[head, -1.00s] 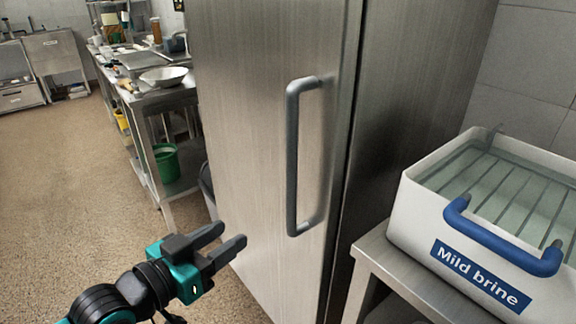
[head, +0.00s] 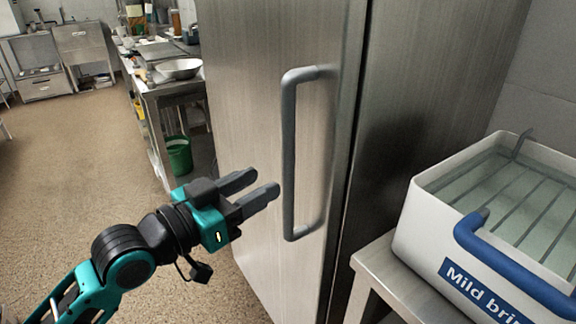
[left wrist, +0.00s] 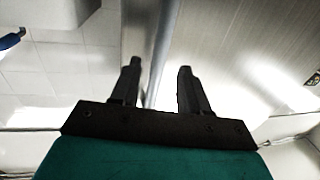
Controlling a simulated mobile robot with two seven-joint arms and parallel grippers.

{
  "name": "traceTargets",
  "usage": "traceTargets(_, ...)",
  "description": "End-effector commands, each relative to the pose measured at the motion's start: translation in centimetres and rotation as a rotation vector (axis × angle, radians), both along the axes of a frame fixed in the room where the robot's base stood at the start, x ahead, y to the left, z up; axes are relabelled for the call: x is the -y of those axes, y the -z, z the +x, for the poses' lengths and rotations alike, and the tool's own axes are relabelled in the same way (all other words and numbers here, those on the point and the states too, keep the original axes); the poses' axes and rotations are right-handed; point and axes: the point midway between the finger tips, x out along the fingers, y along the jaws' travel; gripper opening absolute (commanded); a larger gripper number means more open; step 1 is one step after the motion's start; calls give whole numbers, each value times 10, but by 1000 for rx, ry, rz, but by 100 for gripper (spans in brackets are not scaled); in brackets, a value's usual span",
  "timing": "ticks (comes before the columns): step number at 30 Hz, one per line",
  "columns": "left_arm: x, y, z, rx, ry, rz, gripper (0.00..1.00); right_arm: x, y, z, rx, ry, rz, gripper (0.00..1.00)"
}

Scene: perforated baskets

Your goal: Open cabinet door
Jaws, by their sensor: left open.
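The cabinet door (head: 245,75) is a tall brushed-steel panel in the head view, and it is shut against its frame. Its long grey vertical bar handle (head: 289,150) is near the door's right edge. My left gripper (head: 262,187) is open and empty, just left of the handle's lower half and apart from it. In the left wrist view the two dark fingers of the left gripper (left wrist: 157,80) point at the steel, and the grey handle bar (left wrist: 163,45) runs up between them in the picture, beyond the tips. My right gripper is not in view.
A white tub (head: 425,225) labelled "Mild brine", with a blue handle, stands on a steel table (head: 385,275) at the right. A steel bench (head: 165,95) with bowls and a green bucket (head: 179,155) stands at the back left. The floor at left is clear.

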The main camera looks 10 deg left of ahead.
Motion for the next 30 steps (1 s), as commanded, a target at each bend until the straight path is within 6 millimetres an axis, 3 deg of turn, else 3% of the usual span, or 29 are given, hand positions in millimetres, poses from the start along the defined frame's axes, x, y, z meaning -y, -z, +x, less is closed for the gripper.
traceTargets(12,36,0,55,1,-2,-2,45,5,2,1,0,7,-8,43)
traceTargets(25,42,1,64,0,-1,1,45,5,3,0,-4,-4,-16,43)
traceTargets(30,42,0,63,0,-1,1,30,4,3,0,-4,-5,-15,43)
